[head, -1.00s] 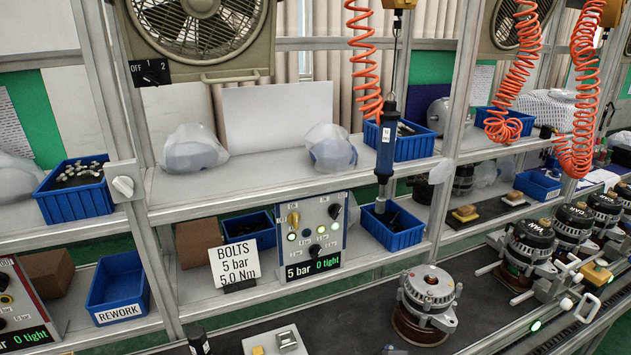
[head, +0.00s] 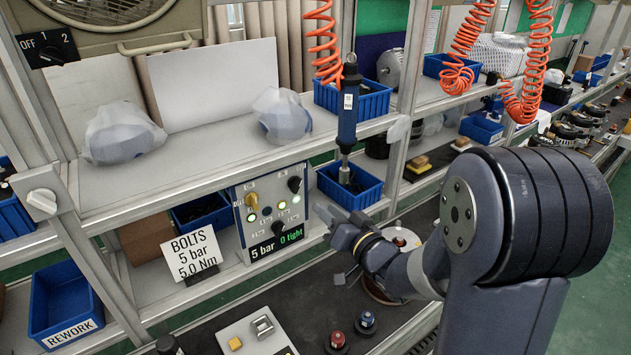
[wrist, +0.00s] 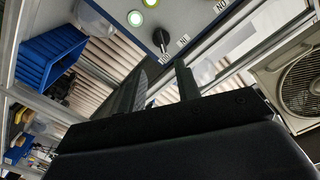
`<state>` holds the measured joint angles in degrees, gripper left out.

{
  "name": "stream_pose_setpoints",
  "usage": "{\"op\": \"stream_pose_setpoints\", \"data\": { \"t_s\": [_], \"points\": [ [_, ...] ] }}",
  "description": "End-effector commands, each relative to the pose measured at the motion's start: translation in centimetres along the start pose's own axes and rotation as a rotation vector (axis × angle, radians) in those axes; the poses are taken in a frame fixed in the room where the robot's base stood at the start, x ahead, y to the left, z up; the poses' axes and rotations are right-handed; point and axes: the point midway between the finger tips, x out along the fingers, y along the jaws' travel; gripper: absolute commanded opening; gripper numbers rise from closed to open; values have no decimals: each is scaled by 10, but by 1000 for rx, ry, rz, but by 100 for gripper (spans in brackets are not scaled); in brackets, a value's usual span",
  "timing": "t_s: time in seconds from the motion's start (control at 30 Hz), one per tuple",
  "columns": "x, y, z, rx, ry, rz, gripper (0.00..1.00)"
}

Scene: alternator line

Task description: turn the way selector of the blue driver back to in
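The blue driver (head: 348,112) hangs upright over a blue bin. The panel (head: 240,212) below the shelf has a yellow knob (head: 251,201), an upper black knob (head: 294,184), a lower black knob (head: 278,226) and lit green lamps. Its display reads "5 bar 0 tight". The labels at the knobs are too small to read in the head view, so I cannot tell which is the way selector. My gripper (head: 328,218) is just right of the panel. In the wrist view its fingers (wrist: 164,84) stand apart and empty, below a black panel knob (wrist: 159,38).
A blue bin (head: 372,194) stands under the driver, close to my gripper. A "BOLTS 5 bar 5.0 Nm" card (head: 190,254) stands left of the panel. An alternator (head: 403,240) is partly hidden behind my arm. A shelf post (head: 408,100) rises to the right of the driver.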

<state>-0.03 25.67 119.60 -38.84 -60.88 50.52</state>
Motion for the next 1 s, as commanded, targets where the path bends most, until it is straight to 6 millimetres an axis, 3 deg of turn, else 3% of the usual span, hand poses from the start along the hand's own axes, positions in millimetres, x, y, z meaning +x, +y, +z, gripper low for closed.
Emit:
{"op": "stream_pose_setpoints", "data": {
  "t_s": [0.17, 0.7, 1.0],
  "points": [
    [11, -4, 0, 10, 2, -23, 32],
    [98, -5, -1, 8, 3, -19, 32],
    [109, -4, 0, 7, 4, -18, 32]
  ]
}}
